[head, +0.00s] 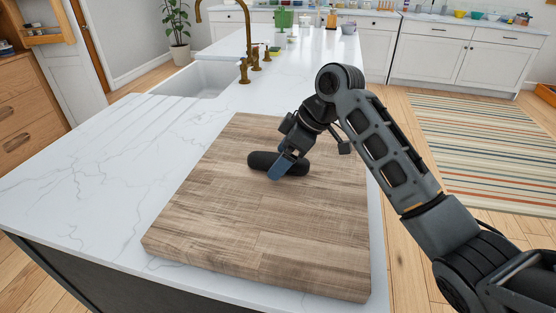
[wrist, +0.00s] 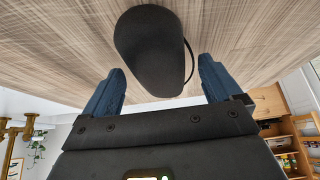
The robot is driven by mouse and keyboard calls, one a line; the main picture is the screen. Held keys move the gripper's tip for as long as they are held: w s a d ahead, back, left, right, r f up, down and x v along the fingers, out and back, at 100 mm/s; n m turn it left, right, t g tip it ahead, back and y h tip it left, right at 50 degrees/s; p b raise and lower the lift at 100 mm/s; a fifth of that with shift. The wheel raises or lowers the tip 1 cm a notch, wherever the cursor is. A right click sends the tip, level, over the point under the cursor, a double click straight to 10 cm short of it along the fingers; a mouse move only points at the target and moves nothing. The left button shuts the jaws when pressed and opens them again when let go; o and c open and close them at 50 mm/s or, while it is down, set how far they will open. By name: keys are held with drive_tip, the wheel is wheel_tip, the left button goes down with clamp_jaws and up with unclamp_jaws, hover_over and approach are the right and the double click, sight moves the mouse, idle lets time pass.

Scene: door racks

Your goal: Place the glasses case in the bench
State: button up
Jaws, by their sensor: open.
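The glasses case (head: 262,160) is a dark, rounded, elongated case lying on a wooden board on the counter. In the wrist view the case (wrist: 152,45) lies ahead of and between the two blue fingertips. My gripper (head: 283,168) is down at the case in the head view, with a blue finger in front of the case's middle. In the wrist view my gripper (wrist: 158,82) has its fingers spread wide, one to each side of the case. Contact between the fingers and the case cannot be made out. No bench can be identified for certain in these views.
The wooden board (head: 210,225) lies on a white marble counter (head: 75,190), with free room around the case. A brass faucet (head: 246,65) and sink (head: 200,80) are behind at the left. A striped rug (head: 480,140) covers the floor at right.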

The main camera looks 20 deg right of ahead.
drive_tip(key=shift+w+a+f, duration=0.1)
drive_tip(key=shift+f, duration=0.15)
drive_tip(key=shift+c, duration=0.3)
drive_tip(key=c, duration=1.2)
